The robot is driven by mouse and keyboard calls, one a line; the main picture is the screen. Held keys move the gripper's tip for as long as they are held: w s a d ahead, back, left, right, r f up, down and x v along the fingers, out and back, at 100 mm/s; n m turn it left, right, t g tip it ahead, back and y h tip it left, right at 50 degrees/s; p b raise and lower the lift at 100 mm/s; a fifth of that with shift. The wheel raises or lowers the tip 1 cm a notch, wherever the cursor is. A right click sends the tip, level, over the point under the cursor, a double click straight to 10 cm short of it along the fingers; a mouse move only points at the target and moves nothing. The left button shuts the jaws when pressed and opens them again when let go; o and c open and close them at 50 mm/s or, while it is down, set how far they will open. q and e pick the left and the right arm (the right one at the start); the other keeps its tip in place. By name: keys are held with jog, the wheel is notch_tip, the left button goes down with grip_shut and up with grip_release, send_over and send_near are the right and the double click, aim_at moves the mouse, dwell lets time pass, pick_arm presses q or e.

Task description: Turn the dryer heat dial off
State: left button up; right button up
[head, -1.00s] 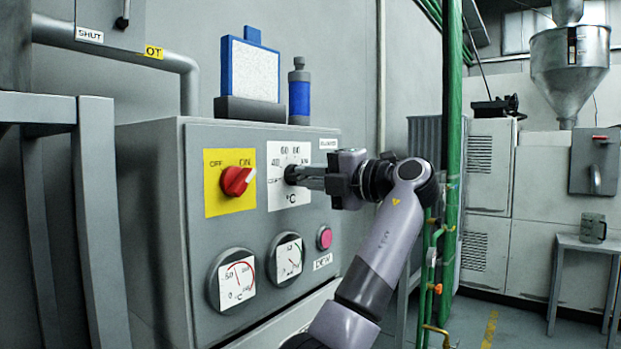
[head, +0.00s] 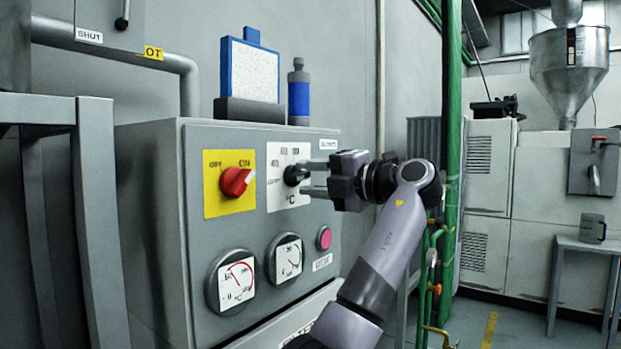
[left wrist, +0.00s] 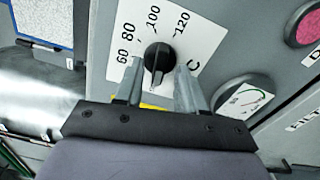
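The heat dial (head: 292,176) is a black knob on a white temperature scale plate on the grey dryer panel. It also shows in the left wrist view (left wrist: 158,57), where a pale line on the knob points down the picture, roughly the panel's left side, where the blurred OFF mark sits in the head view. My left gripper (head: 308,178) is open, its fingers apart just in front of the dial. In the left wrist view its fingertips (left wrist: 158,76) stand either side of the knob with gaps. My right gripper is not in view.
A red switch (head: 237,181) on a yellow plate sits left of the dial. Two round gauges (head: 232,281) and a pink button (head: 324,238) lie below. A blue-framed panel (head: 252,68) and a bottle (head: 299,95) stand on top of the dryer.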

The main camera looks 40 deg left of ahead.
pick_arm(q)
jog(key=d, duration=0.6)
jog(key=shift+w+d+p, duration=0.3)
jog(key=shift+w, duration=0.1)
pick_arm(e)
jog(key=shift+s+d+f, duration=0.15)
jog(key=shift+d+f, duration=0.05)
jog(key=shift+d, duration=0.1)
